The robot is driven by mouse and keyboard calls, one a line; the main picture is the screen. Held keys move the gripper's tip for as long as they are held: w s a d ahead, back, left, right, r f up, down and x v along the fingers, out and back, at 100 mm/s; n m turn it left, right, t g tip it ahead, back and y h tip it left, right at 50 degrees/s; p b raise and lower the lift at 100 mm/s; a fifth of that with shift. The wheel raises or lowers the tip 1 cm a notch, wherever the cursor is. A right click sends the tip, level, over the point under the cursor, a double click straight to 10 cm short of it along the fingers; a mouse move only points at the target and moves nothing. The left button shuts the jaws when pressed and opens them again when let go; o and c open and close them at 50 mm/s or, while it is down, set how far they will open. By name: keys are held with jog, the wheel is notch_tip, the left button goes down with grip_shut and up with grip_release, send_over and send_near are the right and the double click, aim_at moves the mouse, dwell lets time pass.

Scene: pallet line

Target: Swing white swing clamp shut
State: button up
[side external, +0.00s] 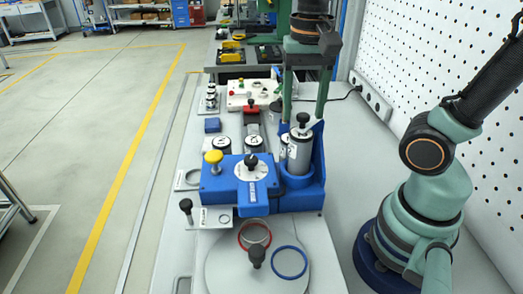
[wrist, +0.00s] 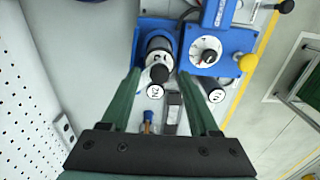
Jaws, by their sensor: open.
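A blue fixture block (side external: 225,185) carries a white dial (side external: 252,168) with a black knob; the dial also shows in the wrist view (wrist: 206,51). A flat white arm-like plate (side external: 211,218) with a black-knobbed post (side external: 186,205) sits at the block's near left; I cannot tell for sure which white part is the swing clamp. A silver cylinder (side external: 299,153) with a black knob stands upright in a blue holder (side external: 318,165). My gripper (side external: 304,108) is open, its green fingers pointing down around the space above this cylinder; they also show in the wrist view (wrist: 159,74).
A yellow knob (side external: 213,157) rises from the block's left. Labelled black-and-white cylinders (side external: 222,146) stand behind it. A round grey plate (side external: 225,262) with red (side external: 255,225) and blue (side external: 290,276) rings lies in front. A pegboard wall (side external: 440,60) bounds the right.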

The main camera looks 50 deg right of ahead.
notch_tip(320, 180, up, 12)
jog(key=shift+f, duration=0.15)
dwell(0.5)
